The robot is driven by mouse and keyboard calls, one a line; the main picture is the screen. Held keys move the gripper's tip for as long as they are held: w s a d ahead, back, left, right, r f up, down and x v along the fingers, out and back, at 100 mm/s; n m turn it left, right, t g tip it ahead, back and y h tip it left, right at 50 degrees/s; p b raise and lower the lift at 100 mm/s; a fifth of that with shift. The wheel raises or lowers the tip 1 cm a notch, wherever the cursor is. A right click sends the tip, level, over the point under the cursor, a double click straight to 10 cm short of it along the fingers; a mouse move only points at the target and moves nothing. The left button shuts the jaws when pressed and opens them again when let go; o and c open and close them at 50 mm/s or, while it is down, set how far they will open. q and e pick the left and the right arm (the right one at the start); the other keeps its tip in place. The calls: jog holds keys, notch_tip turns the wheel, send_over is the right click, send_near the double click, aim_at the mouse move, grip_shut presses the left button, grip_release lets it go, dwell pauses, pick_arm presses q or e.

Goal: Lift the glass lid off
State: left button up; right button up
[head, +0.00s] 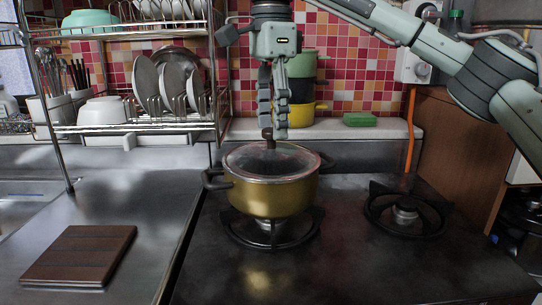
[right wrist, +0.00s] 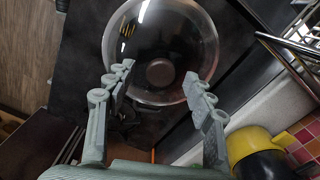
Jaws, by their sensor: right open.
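A round glass lid (head: 253,164) with a dark knob (head: 267,134) sits on a gold pot (head: 268,199) with dark side handles. The pot stands on the left burner. My right gripper (head: 273,132) points down from above with its fingertips at about knob height. In the right wrist view, the open fingers of the right gripper (right wrist: 160,78) are to either side of the knob (right wrist: 160,72), with gaps on both sides. The glass lid (right wrist: 190,40) lies beyond the fingertips. My left gripper is not in view.
A metal dish rack (head: 150,127) with plates and bowls stands left of the pot. Stacked pots (head: 305,112) and a green sponge (head: 360,119) are on the ledge behind. A free burner (head: 405,216) is to the right. A brown wooden board (head: 82,254) lies on the left counter.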

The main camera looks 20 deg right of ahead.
aim_at(271, 147)
notch_tip(271, 147, down, 2)
jog(key=shift+f, duration=0.3)
jog(key=shift+c, duration=1)
jog(key=c, duration=0.9)
grip_shut()
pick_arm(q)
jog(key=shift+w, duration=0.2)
